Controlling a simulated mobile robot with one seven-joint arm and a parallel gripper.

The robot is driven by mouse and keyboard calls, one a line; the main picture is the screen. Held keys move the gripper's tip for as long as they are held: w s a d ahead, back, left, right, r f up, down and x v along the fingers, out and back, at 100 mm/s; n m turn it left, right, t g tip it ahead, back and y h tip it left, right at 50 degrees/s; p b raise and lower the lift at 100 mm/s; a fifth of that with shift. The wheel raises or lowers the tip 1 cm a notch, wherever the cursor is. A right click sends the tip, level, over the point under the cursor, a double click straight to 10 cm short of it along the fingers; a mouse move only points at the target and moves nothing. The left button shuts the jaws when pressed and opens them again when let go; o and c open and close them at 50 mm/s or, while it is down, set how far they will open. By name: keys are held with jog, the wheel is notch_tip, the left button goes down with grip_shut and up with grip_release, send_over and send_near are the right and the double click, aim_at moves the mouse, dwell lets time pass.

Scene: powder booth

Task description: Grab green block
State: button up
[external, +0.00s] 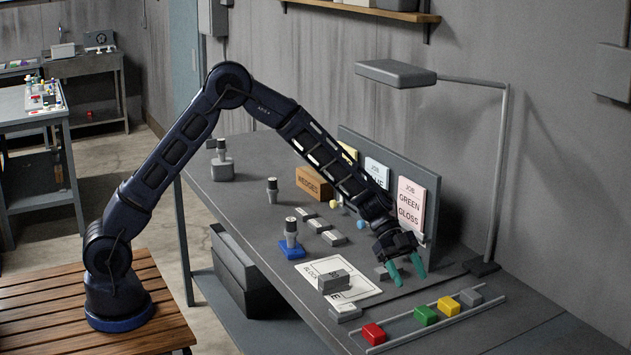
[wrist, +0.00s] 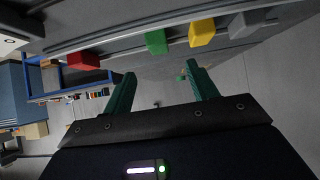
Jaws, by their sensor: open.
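The green block (external: 426,315) sits in a row on a railed rack at the front right of the table, between a red block (external: 373,333) and a yellow block (external: 448,306). The green block also shows in the wrist view (wrist: 156,41), ahead of the fingers and roughly between them. My gripper (external: 407,273) has teal fingers, spread apart and empty. It hangs above the table, behind and a little left of the green block in the external view, and apart from it. The fingers also show in the wrist view (wrist: 160,85).
A grey block (external: 471,297) ends the row beyond the yellow one. The rack's rails (external: 401,341) run along both sides of the blocks. A lamp (external: 396,73) on a post and a card board (external: 431,195) stand behind. Grey blocks and a white sheet (external: 361,288) lie to the left.

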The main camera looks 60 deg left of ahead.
aim_at(426, 311)
jog(key=shift+x, duration=3.15)
jog(key=x, duration=0.5)
jog(key=shift+s+d+r, duration=0.1)
jog(key=shift+r, duration=0.05)
jog(key=c, duration=1.1)
jog(key=shift+o, duration=0.2)
jog(key=shift+r, duration=0.1)
